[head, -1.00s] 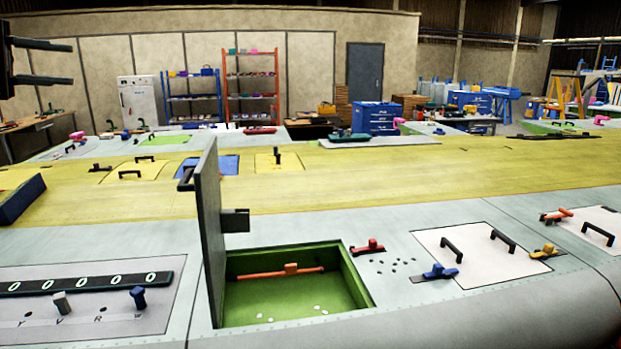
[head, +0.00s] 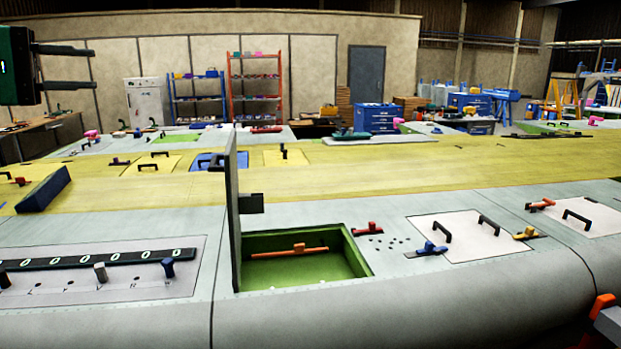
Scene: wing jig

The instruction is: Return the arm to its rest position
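My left gripper (head: 90,67) is at the top left of the head view, high above the wing. Its two dark fingers point right and stand apart, with nothing between them. My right gripper does not show. The wing (head: 420,180) spans the view, with a yellow middle band and pale grey front panels. An open green bay (head: 300,268) is in its front part, with an orange-handled bar (head: 290,251) inside. The bay's grey door (head: 233,220) stands upright at its left edge, well apart from my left gripper.
A dark blue box (head: 43,190) sits on the wing at left. A panel with a row of zeros (head: 100,257) is at front left. A white hatch panel (head: 470,246) with black handles lies right of the bay. Shelves (head: 256,90) stand at the back.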

